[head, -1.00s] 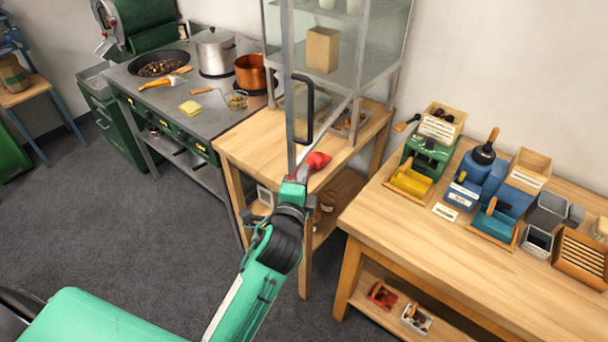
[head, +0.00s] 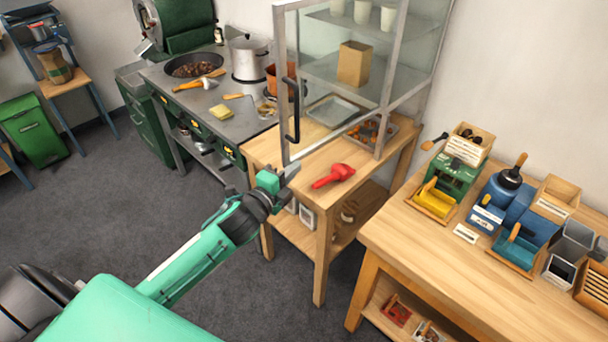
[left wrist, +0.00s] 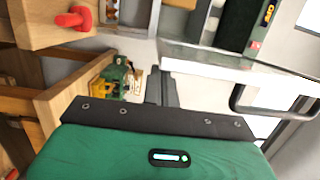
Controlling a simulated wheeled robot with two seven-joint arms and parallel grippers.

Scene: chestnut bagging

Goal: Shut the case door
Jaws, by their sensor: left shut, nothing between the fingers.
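The glass case (head: 395,70) stands on a wooden table, and its grey-framed door (head: 282,80) stands out from it at an angle, open. The dark door handle (head: 291,110) is near the door's free edge. My left gripper (head: 288,172) is shut and empty, just by the lower free corner of the door; I cannot tell whether it touches. In the left wrist view, the gripper's dark fingers (left wrist: 162,88) point away from me, with the door handle (left wrist: 240,103) to their right. My right gripper is not in view.
A red scoop (head: 333,176) lies on the wooden table (head: 290,150) in front of the case. The case holds a paper bag (head: 355,63), cups and trays. A stove (head: 235,110) with pans is at left; a second table (head: 400,235) with bins is at right.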

